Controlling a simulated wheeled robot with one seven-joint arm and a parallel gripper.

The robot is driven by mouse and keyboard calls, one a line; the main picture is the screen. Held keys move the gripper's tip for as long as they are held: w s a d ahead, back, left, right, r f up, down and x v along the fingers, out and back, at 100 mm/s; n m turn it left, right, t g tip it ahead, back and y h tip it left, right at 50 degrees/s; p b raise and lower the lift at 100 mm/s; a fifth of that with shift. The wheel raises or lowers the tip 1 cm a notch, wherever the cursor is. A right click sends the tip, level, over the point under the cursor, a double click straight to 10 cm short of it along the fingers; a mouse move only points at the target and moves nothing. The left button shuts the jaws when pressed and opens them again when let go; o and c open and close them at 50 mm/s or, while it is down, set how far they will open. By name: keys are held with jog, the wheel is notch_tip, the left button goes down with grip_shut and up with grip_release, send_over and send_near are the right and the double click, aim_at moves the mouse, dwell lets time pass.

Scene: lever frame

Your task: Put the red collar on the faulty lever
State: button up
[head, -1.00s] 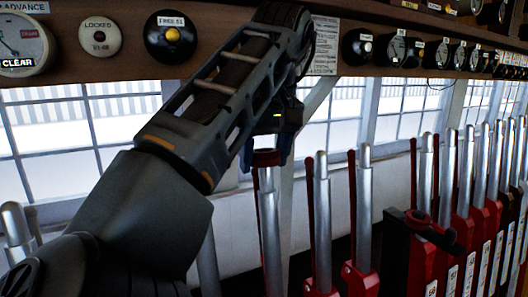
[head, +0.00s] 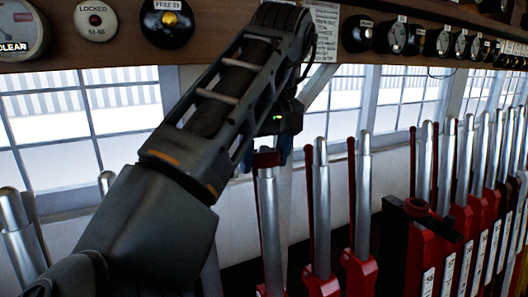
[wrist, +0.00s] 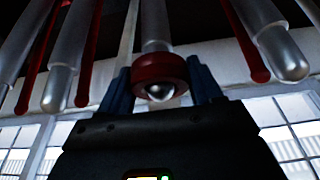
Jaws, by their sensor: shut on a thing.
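The red collar (wrist: 159,68) is held between the blue fingers of my gripper (wrist: 160,90), which are shut on it from both sides. In the wrist view, the rounded silver tip of a lever (wrist: 160,92) shows through the collar's opening, and its shaft continues behind, so the collar is around the lever's top end. In the head view the collar (head: 266,158) sits at the top of that silver lever (head: 270,225). My arm hides part of my gripper (head: 268,160) there. No marking that tells the faulty lever is readable.
Neighbouring silver levers (head: 321,205) with thin red rods stand close on the right. A wooden shelf with dials (head: 168,22) runs above, with windows (head: 90,120) behind.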

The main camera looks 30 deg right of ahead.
jog(key=shift+f, duration=0.4)
jog(key=o, duration=1.1)
jog(key=shift+s, duration=0.1)
jog(key=shift+c, duration=0.2)
jog(key=shift+o, duration=0.3)
jog(key=p+v, duration=0.3)
jog(key=shift+r, duration=0.1)
jog(key=shift+p+v, duration=0.55)
jog(key=shift+v, duration=2.35)
